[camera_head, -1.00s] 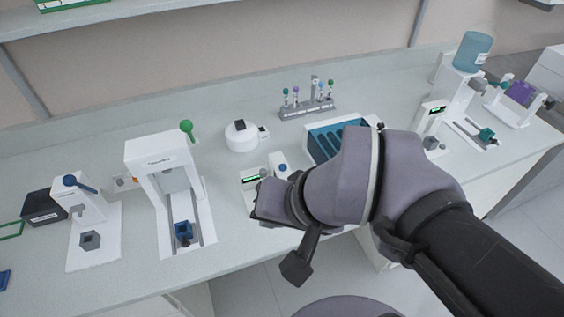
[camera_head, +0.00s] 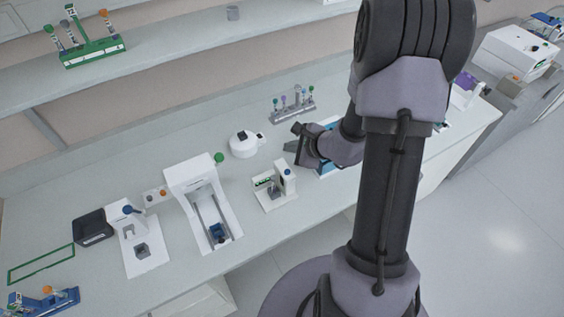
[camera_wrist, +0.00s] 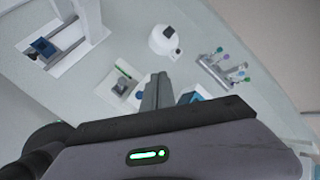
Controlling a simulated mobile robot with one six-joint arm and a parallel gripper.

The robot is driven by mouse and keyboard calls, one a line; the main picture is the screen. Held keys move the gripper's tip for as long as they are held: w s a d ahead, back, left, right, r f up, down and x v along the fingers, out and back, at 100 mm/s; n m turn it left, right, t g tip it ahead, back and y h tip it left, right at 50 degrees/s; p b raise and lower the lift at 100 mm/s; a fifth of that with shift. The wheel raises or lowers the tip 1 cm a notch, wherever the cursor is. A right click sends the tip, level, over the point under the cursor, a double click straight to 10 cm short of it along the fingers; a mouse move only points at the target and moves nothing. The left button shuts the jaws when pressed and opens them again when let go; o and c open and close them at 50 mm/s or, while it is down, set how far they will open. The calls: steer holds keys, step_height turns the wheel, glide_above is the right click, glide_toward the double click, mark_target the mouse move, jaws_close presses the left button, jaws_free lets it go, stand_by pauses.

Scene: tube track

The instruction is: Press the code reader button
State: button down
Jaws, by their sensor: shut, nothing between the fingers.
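A small white device with a green-lit display and a blue button (camera_head: 287,170) on its upright post stands on the bench; it looks like the code reader (camera_head: 272,203). A grey block sits on it. In the wrist view this device (camera_wrist: 121,84) is left of the fingers. My gripper (camera_head: 298,138) is shut and empty, up and to the right of the device in the head view and apart from it. In the wrist view the closed fingers (camera_wrist: 158,78) point over the bench. My arm hides part of the blue tray behind it.
Left of the device stands a white frame machine (camera_head: 189,174) with a green knob, then a blue-lever device (camera_head: 134,248). Behind are a round white machine (camera_head: 243,146) and a tube rack (camera_head: 292,113). The blue tray (camera_head: 329,169) is to the right. A shelf (camera_head: 170,56) overhangs the back.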

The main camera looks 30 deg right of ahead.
steer(key=shift+f, duration=0.1)
steer(key=b, duration=0.6)
glide_above(289, 174)
step_height(289, 174, down, 8)
steer(key=shift+f, duration=0.35)
steer(key=shift+b, duration=0.3)
stand_by(1.3)
steer(key=shift+f+b, duration=0.4)
steer(key=shift+b, duration=0.3)
steer(key=shift+f+b, duration=0.4)
steer(key=shift+b, duration=0.15)
stand_by(0.5)
steer(key=shift+r, duration=0.1)
steer(key=shift+r+p, duration=0.45)
steer(key=shift+r, duration=0.35)
